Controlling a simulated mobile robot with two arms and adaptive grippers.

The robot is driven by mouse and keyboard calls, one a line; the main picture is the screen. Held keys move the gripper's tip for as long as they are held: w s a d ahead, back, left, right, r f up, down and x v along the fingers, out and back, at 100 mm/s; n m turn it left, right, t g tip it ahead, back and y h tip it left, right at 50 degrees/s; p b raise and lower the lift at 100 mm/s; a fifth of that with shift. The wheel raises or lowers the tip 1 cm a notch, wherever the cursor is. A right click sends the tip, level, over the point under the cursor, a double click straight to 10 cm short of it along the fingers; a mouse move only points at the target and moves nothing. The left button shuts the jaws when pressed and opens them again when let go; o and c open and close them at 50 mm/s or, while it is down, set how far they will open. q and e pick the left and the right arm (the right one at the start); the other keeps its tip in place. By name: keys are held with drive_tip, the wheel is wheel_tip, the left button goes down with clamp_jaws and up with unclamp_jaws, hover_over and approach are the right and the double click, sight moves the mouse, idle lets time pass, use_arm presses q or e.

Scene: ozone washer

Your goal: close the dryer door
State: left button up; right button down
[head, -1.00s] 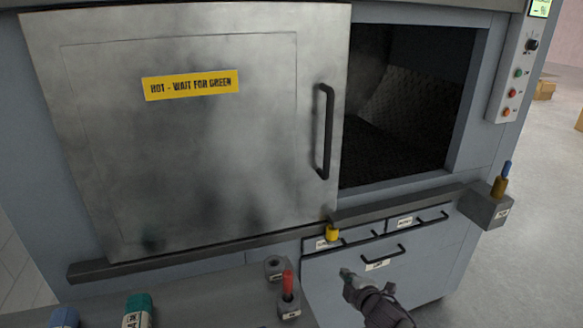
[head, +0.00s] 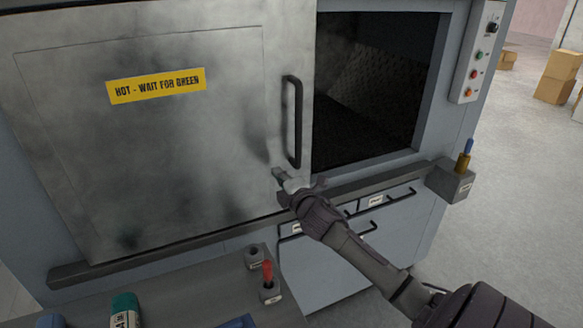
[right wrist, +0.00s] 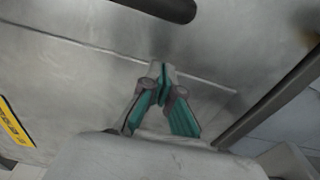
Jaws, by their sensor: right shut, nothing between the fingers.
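The dryer door (head: 150,140) is a metal sliding panel with a yellow "HOT - WAIT FOR GREEN" label. It covers the left part of the machine. The dark dryer opening (head: 375,90) shows to its right. The black bar handle (head: 293,122) stands upright near the door's right edge. My right gripper (head: 278,174) is shut and empty, in front of the door just below and left of the handle. In the right wrist view its fingertips (right wrist: 164,72) are close to the door face, and part of the handle (right wrist: 160,8) shows at the top. I cannot tell whether they touch.
A rail (head: 400,178) runs under the door and opening. Drawers with black handles sit below. A grey block (head: 453,184) with a blue-tipped item juts out at the right end. A teal-capped bottle (head: 126,308) and a red-handled item (head: 267,272) are in front. Control buttons (head: 476,55) are at upper right.

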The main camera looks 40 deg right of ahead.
sight(283, 162)
drive_tip(key=shift+w+d+r+p, duration=0.15)
drive_tip(key=shift+w+d+p, duration=0.15)
drive_tip(key=shift+w+d, duration=0.05)
drive_tip(key=s+d+p, duration=0.1)
drive_tip(key=s+d, duration=0.1)
drive_tip(key=shift+s+d, duration=0.1)
drive_tip(key=shift+d, duration=0.3)
drive_tip(key=shift+d, duration=0.1)
